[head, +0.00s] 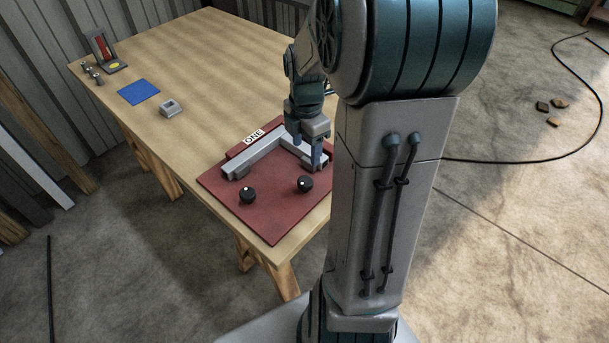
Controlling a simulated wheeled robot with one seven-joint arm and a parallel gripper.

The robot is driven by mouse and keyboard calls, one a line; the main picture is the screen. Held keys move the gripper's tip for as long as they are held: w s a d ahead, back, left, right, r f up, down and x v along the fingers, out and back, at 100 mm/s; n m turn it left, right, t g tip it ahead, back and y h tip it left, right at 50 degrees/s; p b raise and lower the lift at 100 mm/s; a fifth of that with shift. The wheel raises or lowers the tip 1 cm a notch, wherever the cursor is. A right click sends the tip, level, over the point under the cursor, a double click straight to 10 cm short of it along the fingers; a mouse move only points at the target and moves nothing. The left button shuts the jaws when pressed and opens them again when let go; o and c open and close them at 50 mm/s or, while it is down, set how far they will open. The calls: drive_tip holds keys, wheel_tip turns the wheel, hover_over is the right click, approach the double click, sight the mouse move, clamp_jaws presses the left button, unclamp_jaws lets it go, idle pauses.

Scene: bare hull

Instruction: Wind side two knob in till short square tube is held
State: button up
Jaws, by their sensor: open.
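A dark red board (245,208) lies on the near end of the table, with a white label reading ONE (254,136) at its back edge. A longer grey square tube (258,156) and a shorter one (297,148) form a corner on it. The shorter tube runs toward my gripper, which partly hides its near end. Two black knobs stand on the board, a left one (247,194) and a right one (305,184). No label for side two shows. My gripper (316,162) is open, pointing down over the board's right side, behind the right knob; contact cannot be told.
A small grey block with a hollow (172,108) and a blue square (139,91) lie farther back on the wooden table (215,60). A red-and-grey stand (106,52) and small metal parts (93,75) are at the far left corner. My arm hides the table's right side.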

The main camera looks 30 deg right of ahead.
sight(306, 180)
wheel_tip(306, 180, down, 12)
drive_tip(key=shift+r, duration=0.25)
drive_tip(key=shift+c, duration=0.3)
drive_tip(key=c, duration=0.9)
drive_tip(key=shift+a, duration=0.1)
drive_tip(key=shift+c, duration=0.2)
